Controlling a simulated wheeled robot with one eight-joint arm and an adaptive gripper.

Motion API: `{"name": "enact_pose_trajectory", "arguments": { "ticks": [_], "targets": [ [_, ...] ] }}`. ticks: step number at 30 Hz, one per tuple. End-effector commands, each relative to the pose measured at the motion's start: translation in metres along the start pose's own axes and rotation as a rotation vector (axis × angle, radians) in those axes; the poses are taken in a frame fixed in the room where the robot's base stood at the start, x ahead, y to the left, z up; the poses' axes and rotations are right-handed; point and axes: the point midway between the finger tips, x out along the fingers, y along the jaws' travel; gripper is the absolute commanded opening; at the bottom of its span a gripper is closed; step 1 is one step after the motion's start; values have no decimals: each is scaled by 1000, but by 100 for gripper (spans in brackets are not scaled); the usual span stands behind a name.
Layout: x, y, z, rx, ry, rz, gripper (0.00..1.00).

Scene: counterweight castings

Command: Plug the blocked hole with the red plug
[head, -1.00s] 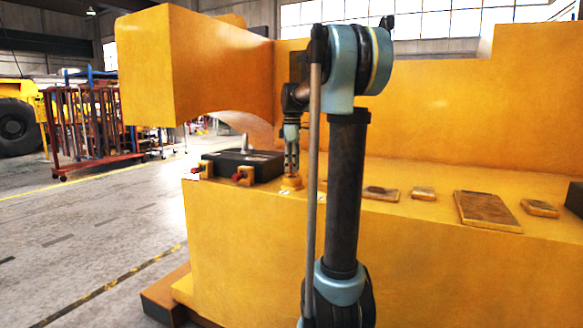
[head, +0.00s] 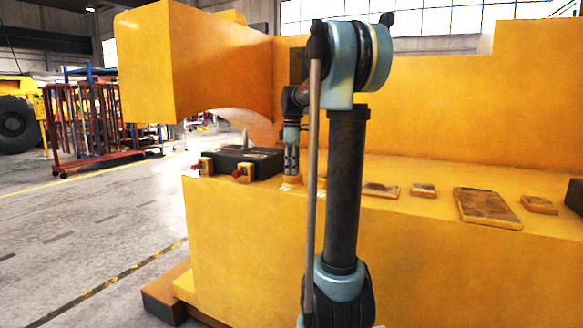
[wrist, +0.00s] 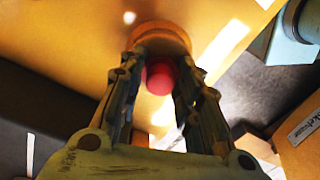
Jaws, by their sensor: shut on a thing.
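My gripper (head: 291,172) points down over a small raised yellow boss (head: 290,182) on the ledge of the big yellow casting (head: 260,240). In the wrist view my gripper (wrist: 160,66) is shut on a red plug (wrist: 160,79), whose rounded end shows between the fingers. The round orange boss (wrist: 158,36) lies just beyond the plug. The hole is hidden, and I cannot tell whether the plug is in it or only above it. The plug is too small to make out in the head view.
A dark box (head: 243,161) stands on the ledge left of my gripper, with two red-tipped yellow fittings (head: 239,173) at its front. Flat plates (head: 485,208) lie along the ledge to the right. A tall yellow block (head: 195,65) overhangs at the left.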

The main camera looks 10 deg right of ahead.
Motion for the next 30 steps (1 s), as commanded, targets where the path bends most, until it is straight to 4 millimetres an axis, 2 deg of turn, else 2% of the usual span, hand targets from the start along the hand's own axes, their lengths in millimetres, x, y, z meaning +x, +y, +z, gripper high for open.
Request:
{"name": "enact_pose_trajectory", "arguments": {
  "ticks": [30],
  "targets": [
    [-20, 0, 0, 0, 0, 0, 15]
  ]
}}
